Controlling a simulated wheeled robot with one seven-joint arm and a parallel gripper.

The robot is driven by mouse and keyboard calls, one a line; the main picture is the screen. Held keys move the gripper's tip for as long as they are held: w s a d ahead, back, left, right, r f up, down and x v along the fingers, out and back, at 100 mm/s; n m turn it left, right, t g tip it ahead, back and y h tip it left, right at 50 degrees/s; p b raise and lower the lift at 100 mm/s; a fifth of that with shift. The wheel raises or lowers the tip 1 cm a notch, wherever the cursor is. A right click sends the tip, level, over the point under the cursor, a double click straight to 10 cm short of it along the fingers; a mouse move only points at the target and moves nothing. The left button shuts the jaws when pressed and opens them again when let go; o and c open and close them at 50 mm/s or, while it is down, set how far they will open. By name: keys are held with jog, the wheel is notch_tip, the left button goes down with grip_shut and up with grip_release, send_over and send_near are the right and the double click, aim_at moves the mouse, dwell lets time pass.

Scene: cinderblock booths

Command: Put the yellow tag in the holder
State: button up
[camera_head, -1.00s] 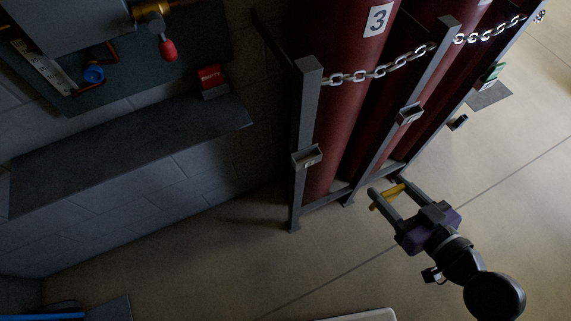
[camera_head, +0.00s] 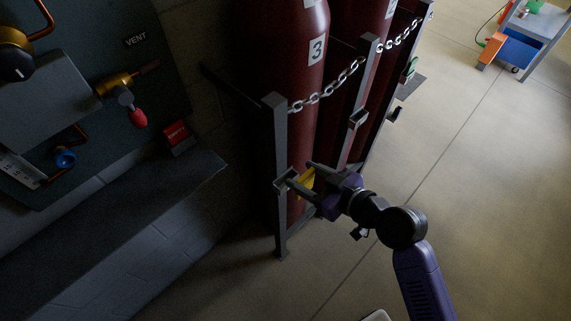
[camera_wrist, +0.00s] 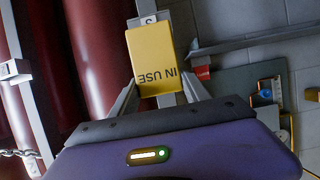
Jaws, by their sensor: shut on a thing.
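The yellow tag (camera_wrist: 153,55) is held between the fingers of my gripper (camera_wrist: 160,92); in the wrist view it reads "IN USE", upside down. In the head view my gripper (camera_head: 300,182) is shut on the tag (camera_head: 305,181), beside the front post of the cylinder rack. A small grey holder (camera_head: 286,178) is fixed to that post, right at the fingertips. In the wrist view a plate marked with a character (camera_wrist: 149,20) shows just beyond the tag's far edge. The tag covers most of the holder there, so I cannot tell whether they touch.
Dark red cylinders, one labelled 3 (camera_head: 317,50), stand behind a chain (camera_head: 330,88). Another holder (camera_head: 358,118) is on the second post. A grey shelf (camera_head: 120,205) with a red card (camera_head: 178,137) is at left. Open floor (camera_head: 470,190) lies at right.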

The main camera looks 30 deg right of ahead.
aim_at(282, 167)
jog(key=w, duration=0.1)
jog(key=w+a, duration=0.1)
jog(key=w, duration=0.1)
jog(key=w+p, duration=0.1)
jog(key=w, duration=0.1)
jog(key=shift+w+a+r, duration=0.1)
jog(key=shift+a, duration=0.25)
jog(key=shift+w+a, duration=0.15)
jog(key=shift+w, duration=0.3)
jog(key=shift+f+p, duration=0.3)
jog(key=shift+f, duration=1.6)
jog(key=shift+f, duration=0.15)
jog(key=o, duration=1.4)
